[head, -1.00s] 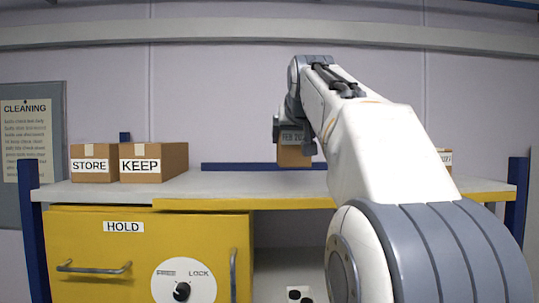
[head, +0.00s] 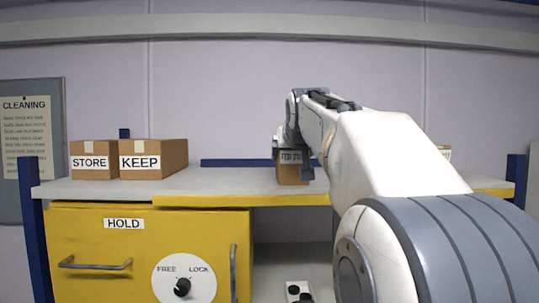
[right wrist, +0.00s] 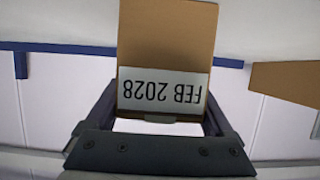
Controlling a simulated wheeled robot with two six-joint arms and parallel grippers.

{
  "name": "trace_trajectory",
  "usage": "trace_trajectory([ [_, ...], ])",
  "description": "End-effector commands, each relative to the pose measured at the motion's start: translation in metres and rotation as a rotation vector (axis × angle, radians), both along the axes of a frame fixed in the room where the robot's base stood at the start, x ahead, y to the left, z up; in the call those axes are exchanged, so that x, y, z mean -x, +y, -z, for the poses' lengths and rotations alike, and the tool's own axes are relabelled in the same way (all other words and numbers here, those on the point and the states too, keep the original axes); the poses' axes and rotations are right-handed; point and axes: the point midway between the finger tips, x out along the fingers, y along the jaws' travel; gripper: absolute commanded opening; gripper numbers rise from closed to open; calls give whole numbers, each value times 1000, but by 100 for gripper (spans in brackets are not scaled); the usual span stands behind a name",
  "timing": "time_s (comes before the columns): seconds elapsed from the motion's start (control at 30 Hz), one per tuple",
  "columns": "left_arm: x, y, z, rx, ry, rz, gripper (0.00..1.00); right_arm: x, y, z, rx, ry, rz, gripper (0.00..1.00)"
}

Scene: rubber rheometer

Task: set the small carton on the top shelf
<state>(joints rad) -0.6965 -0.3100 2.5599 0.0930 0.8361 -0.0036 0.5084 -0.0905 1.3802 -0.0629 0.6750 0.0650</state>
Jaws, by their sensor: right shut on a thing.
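The small carton (head: 291,174) is brown, with a white label reading FEB 2028 in the right wrist view (right wrist: 165,45). My right gripper (head: 292,150) is shut on it and holds it upright at the middle of the top shelf (head: 235,181). The carton's bottom is at or just above the shelf surface; I cannot tell if it touches. The right gripper's fingers (right wrist: 160,118) flank the labelled end of the carton in the wrist view. My left gripper is not in view.
Cartons marked STORE (head: 93,160) and KEEP (head: 153,159) stand at the shelf's left. A blue rail (head: 240,162) runs along the back. The shelf between KEEP and the held carton is clear.

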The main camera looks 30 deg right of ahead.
Motion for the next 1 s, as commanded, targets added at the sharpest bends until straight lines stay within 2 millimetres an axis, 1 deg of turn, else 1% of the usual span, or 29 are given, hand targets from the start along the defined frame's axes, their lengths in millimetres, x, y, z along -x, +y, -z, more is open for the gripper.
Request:
trace_trajectory([
  [0.27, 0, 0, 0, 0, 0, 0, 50, 0, 0, 0, -1, 1, 0, 100],
  [0.37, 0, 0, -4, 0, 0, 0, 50, 0, 0, -4, 0, 0, 0, 100],
  [0.47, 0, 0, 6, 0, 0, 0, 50, 10, 6, -5, 2, -3, 0, 100],
  [0.7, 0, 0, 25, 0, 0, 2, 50, 50, 31, -24, 3, -6, -1, 100],
  [0.9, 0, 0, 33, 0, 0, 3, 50, 79, 49, -40, 2, -4, -1, 100],
  [1.0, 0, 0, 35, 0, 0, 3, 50, 88, 54, -44, 1, -2, -1, 100],
])
